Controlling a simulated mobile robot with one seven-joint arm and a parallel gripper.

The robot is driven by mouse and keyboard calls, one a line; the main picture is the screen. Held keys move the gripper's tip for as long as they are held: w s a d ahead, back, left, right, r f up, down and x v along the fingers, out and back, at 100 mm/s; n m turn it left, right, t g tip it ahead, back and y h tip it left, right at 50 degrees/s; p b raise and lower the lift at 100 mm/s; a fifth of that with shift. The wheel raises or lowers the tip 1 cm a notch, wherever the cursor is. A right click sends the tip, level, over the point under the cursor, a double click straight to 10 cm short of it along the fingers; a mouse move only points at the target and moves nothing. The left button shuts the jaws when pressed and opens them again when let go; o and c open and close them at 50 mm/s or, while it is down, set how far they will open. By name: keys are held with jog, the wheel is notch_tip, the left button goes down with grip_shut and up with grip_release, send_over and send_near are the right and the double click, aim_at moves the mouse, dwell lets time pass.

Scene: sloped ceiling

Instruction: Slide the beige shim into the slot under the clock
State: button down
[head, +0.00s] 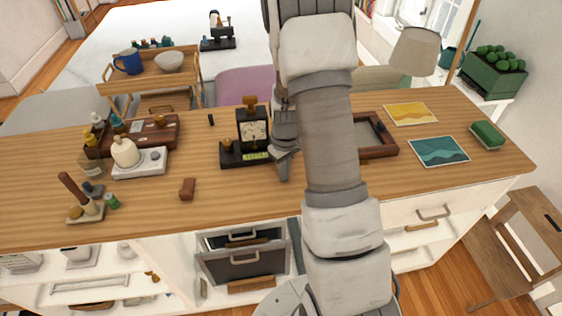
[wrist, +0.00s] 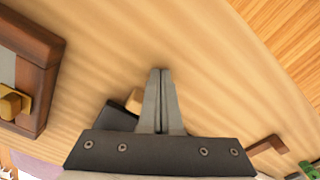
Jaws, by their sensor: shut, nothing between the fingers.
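The dark clock (head: 253,128) stands upright on a low black base (head: 232,153) near the middle of the counter. The slot cannot be made out. My gripper (head: 284,178) points down just right of the base. In the wrist view my gripper (wrist: 162,72) has its fingers together, with nothing between them. A small beige piece (wrist: 133,100), probably the shim, shows just left of the fingers, against a dark block. Part of it is hidden by my gripper. I cannot tell whether it is in the slot. My arm hides this area in the head view.
A wooden tray (head: 391,149) lies to the right of my arm. A brown block (head: 187,188) lies left of the clock, with a white scale (head: 140,163) further left. The counter in front of my gripper is clear.

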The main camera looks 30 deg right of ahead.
jog(key=shift+s+a+r+p, duration=0.1)
jog(key=shift+s+r+p, duration=0.2)
jog(key=shift+r+p, duration=0.15)
jog(key=shift+s+a+r+p, duration=0.1)
jog(key=shift+s+r+p, duration=0.2)
jog(key=shift+r, duration=0.25)
jog(key=shift+s+a+r+p, duration=0.1)
jog(key=shift+s+r+p, duration=0.25)
jog(key=shift+r, duration=0.3)
jog(key=shift+s+r+p, duration=0.1)
jog(key=shift+r+p, duration=0.4)
jog(key=shift+r, duration=0.1)
jog(key=shift+s+a+r+p, duration=0.1)
jog(key=shift+s+r+p, duration=0.25)
jog(key=shift+r, duration=0.3)
jog(key=shift+w, duration=0.1)
